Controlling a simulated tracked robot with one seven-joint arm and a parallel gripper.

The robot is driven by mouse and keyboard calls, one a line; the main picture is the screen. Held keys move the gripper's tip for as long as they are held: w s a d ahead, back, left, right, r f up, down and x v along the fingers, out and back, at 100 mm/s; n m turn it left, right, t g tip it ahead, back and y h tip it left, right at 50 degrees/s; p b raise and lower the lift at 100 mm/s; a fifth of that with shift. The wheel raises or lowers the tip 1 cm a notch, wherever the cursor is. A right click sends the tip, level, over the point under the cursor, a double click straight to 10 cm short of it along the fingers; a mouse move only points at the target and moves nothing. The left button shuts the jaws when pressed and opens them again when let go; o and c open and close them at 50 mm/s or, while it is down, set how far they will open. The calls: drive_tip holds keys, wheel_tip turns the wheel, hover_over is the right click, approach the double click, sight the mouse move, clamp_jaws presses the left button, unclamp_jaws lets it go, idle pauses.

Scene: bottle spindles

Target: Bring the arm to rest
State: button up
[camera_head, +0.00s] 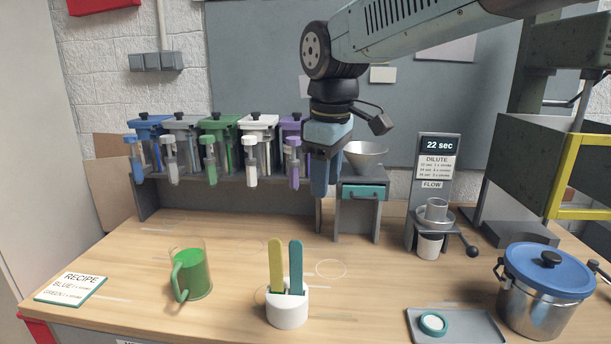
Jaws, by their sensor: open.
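My arm comes in from the upper right. My gripper (322,178) hangs pointing down in front of the spindle rack, between the purple spindle and the funnel stand. Its jaws are open and I see nothing held in them. The gap between the fingers is hard to make out from this angle. The gripper is above the table and apart from the cups on it.
Bottle spindles (222,135) line the back left. A funnel stand (358,188), a dilute station (437,185) and a blue-lidded pot (546,300) stand right. A green-filled jug (192,275), a stick holder (287,308) and a tray (468,325) stand in front.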

drive_tip(key=s+d+f+m+t, duration=0.2)
drive_tip(key=s+d+m, duration=0.3)
drive_tip(key=d, duration=0.5)
drive_tip(key=s+d+f+m+t, duration=0.2)
drive_tip(key=s+d+m, duration=0.3)
drive_tip(key=d, duration=0.5)
drive_tip(key=f+m, duration=0.1)
drive_tip(key=m, duration=0.1)
drive_tip(key=shift+s+d+f+m, duration=0.15)
drive_tip(key=shift+d+f+m, duration=0.15)
drive_tip(key=shift+d+f, duration=0.1)
drive_tip(key=shift+a, duration=0.15)
